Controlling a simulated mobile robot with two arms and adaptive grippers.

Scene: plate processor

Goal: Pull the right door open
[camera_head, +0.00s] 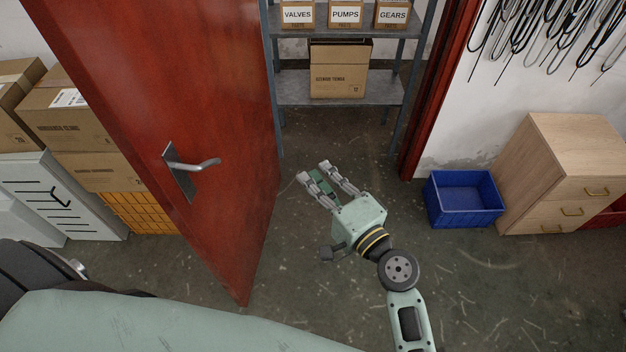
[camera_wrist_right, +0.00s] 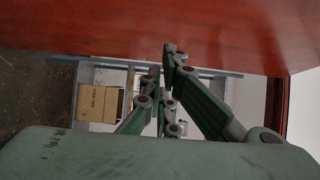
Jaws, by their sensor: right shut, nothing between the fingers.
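The red door (camera_head: 190,90) stands ajar in the head view, swung out from its frame, with a metal lever handle (camera_head: 191,170) on its visible face. The doorway beside its free edge is open. My right gripper (camera_head: 314,171) is to the right of the door's edge, in front of the doorway, shut and empty. It is apart from the handle. In the right wrist view the door (camera_wrist_right: 130,30) fills the top, and my right gripper's fingers (camera_wrist_right: 163,75) show close to it; I cannot tell if they touch. My left gripper is not in view.
A grey shelf (camera_head: 345,88) with boxes stands behind the doorway. The red door frame (camera_head: 437,90), a blue crate (camera_head: 462,197) and a wooden drawer cabinet (camera_head: 560,160) are to the right. Cardboard boxes (camera_head: 75,120) stand left of the door. Floor around the gripper is clear.

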